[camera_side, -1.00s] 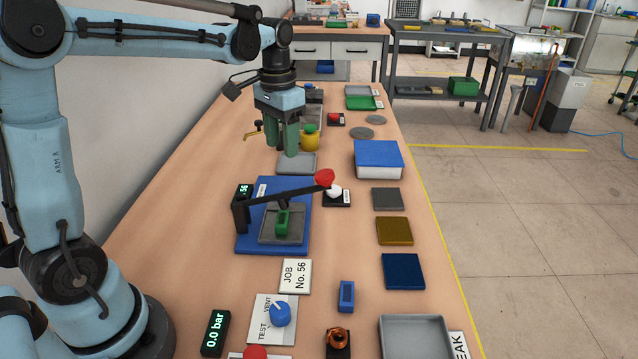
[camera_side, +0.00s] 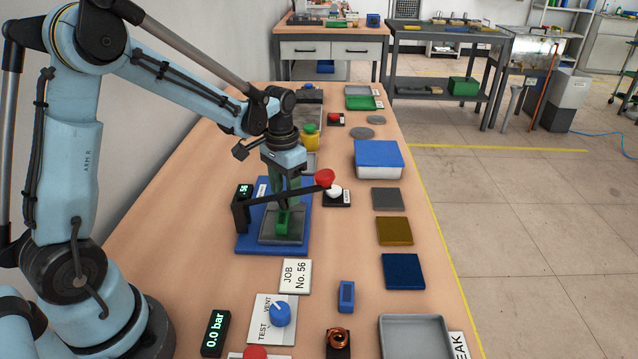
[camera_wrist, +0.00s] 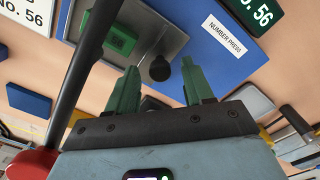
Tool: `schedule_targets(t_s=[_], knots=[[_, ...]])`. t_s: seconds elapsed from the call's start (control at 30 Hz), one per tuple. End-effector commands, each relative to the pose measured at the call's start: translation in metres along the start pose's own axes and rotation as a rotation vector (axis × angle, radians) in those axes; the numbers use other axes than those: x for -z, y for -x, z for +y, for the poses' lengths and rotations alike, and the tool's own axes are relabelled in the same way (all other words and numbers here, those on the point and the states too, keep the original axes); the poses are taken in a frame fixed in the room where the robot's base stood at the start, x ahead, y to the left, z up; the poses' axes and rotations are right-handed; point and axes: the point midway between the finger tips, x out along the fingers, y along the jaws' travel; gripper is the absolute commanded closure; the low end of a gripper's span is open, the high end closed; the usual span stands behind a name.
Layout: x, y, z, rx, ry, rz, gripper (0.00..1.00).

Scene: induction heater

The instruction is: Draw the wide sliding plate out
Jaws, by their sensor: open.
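The number press has a blue base (camera_side: 246,241), also in the wrist view (camera_wrist: 192,58). On it lies a wide grey plate (camera_side: 264,239) carrying a green block (camera_side: 282,223). The wrist view shows the grey plate (camera_wrist: 172,40) with the green block (camera_wrist: 119,40) and a dark round knob (camera_wrist: 160,69). I take this grey plate to be the sliding plate. My gripper (camera_side: 287,198) is over the press, behind the lever. Its green fingers stand apart and empty, with the knob between them in the wrist view (camera_wrist: 160,82). Contact cannot be told.
A black lever (camera_side: 283,195) with a red knob (camera_side: 325,178) crosses above the press in front of my gripper. A display (camera_side: 242,192) stands at its left. A blue-topped box (camera_side: 378,155) and several flat plates lie to the right. The tabletop left of the press is clear.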

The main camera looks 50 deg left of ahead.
Motion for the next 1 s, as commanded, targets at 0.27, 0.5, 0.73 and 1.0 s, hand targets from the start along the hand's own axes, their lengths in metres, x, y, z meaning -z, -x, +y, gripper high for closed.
schedule_targets(t_s=[0.27,0.5,0.73,1.0], knots=[[-0.0001,-0.0031,0.0000,0.000,0.000,0.000,0.48],[-0.0001,-0.0028,0.0000,0.000,0.000,0.000,0.76],[-0.0001,-0.0027,0.0000,0.000,0.000,0.000,1.00],[0.0047,-0.0027,-0.0044,0.000,0.002,0.000,1.00]])
